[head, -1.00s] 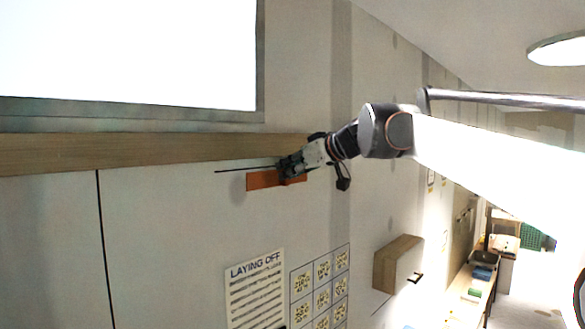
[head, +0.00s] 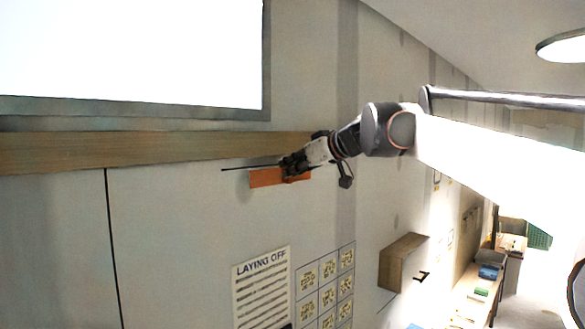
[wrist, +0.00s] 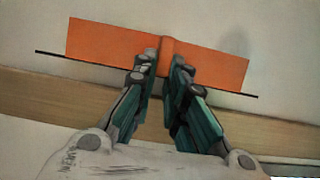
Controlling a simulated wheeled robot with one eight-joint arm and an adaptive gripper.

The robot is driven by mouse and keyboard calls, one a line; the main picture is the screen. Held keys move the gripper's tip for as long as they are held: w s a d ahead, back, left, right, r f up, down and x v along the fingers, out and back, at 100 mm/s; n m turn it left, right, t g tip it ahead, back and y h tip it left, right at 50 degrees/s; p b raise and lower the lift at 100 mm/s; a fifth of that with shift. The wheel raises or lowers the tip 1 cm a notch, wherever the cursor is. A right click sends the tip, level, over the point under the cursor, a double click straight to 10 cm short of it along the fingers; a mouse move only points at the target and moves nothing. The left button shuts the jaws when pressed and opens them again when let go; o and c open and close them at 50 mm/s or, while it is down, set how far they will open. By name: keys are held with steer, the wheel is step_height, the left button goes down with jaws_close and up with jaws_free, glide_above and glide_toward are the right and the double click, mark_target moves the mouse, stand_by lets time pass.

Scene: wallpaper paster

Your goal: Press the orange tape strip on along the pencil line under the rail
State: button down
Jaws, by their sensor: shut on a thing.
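The orange tape strip (head: 267,178) is up at the wall just below the wooden rail, and my gripper (head: 293,165) is at it. In the wrist view the strip (wrist: 110,41) has a raised ridge at its middle, and my gripper (wrist: 165,62) is shut on that ridge. The dark pencil line (head: 238,169) runs under the rail, along the strip's upper edge and past its left end. In the wrist view the line (wrist: 50,54) shows beyond both strip ends, close to and roughly parallel with the strip. A shadow beside the strip suggests a small gap to the wall; contact is unclear.
The wooden rail (head: 150,147) runs across the wall under a bright window (head: 130,50). Below are a "LAYING OFF" poster (head: 262,287), a patterned chart (head: 325,285) and a wooden wall box (head: 403,262). The wall left of the strip is bare apart from a dark vertical seam.

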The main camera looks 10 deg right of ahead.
steer(key=shift+w+a+p, duration=0.3)
steer(key=shift+w+a, duration=0.15)
steer(key=shift+w, duration=0.2)
steer(key=shift+w+a+p, duration=0.25)
steer(key=shift+w+a, duration=0.2)
steer(key=shift+w, duration=0.15)
stand_by(0.9)
steer(key=c, duration=1.5)
jaws_free()
steer(key=shift+c, duration=0.2)
